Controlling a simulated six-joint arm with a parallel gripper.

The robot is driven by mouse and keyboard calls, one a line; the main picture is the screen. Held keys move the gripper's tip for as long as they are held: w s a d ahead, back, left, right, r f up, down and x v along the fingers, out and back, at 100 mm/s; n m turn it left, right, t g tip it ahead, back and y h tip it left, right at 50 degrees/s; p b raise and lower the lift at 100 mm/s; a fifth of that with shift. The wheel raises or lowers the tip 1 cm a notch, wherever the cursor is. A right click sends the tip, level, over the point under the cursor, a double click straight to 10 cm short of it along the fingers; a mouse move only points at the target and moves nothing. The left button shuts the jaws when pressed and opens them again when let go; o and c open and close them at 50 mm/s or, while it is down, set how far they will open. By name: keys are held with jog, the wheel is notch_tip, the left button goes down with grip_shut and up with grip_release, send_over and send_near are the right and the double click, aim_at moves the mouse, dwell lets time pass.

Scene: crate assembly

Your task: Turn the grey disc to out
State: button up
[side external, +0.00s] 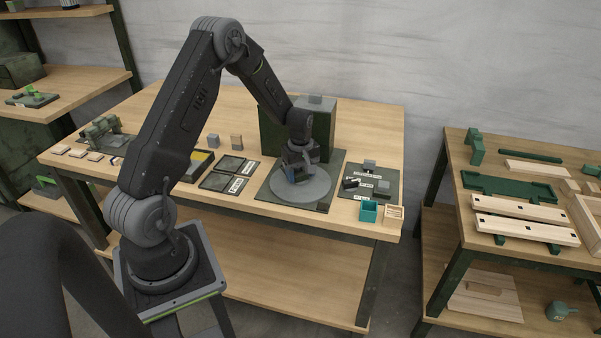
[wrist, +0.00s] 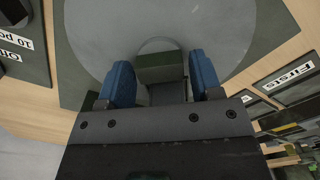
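The grey disc (side external: 308,192) lies on a dark green plate (side external: 333,168) near the front of the middle table. It fills the upper middle of the wrist view (wrist: 100,35). A dark green block (wrist: 160,67) shows on the disc beside a round grey patch, between my fingers. My gripper (side external: 294,172) is low over the disc, pointing down. In the wrist view its two blue fingers (wrist: 163,80) stand apart on either side of the block, with a gap at each side. I cannot tell how far above the disc the fingertips are.
A large dark green box (side external: 322,122) stands just behind the disc. Labelled trays (side external: 228,172) lie to its left.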

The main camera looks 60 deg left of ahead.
aim_at(301, 174)
jog(key=shift+o, duration=1.1)
notch_tip(301, 174, up, 14)
jog(key=shift+f, duration=0.1)
jog(key=shift+c, duration=0.3)
